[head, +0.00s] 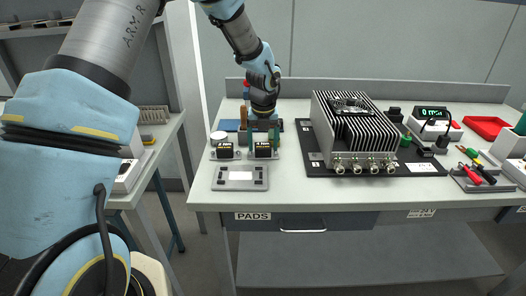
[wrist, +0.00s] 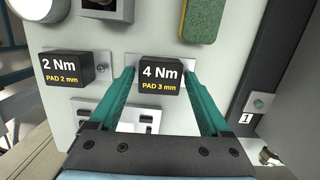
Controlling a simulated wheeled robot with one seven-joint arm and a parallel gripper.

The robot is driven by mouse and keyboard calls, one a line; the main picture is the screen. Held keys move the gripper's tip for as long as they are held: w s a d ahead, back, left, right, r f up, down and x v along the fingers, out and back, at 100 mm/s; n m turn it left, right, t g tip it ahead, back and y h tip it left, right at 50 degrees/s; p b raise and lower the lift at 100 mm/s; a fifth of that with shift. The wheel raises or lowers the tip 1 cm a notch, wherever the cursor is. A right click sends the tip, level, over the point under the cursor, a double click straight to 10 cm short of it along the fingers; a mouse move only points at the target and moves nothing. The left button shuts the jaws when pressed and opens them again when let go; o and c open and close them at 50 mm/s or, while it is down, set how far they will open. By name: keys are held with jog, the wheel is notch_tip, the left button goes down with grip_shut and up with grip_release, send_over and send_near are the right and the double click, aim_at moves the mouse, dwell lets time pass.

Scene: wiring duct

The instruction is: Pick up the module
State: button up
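A large finned metal unit (head: 347,125) with several round connectors on its front stands on a black plate; it is the thing most like a module, but no label confirms this. My gripper (head: 263,141) is well to its left, pointing down over a black block marked 4 Nm, PAD 3 mm (head: 263,151). In the wrist view my gripper (wrist: 159,72) has its teal fingers apart, one on each side of the 4 Nm block (wrist: 160,75). Narrow gaps seem to show beside the block; contact is not clear.
A 2 Nm block (wrist: 67,68) sits left of the 4 Nm one. A grey slotted plate (head: 240,178) lies in front. A green sponge-like block (wrist: 204,18) is behind. A lit meter (head: 432,116), red tray (head: 487,127) and probes (head: 478,173) are at right.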

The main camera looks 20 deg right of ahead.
grip_shut()
dwell(0.4)
jog(key=shift+r, duration=0.1)
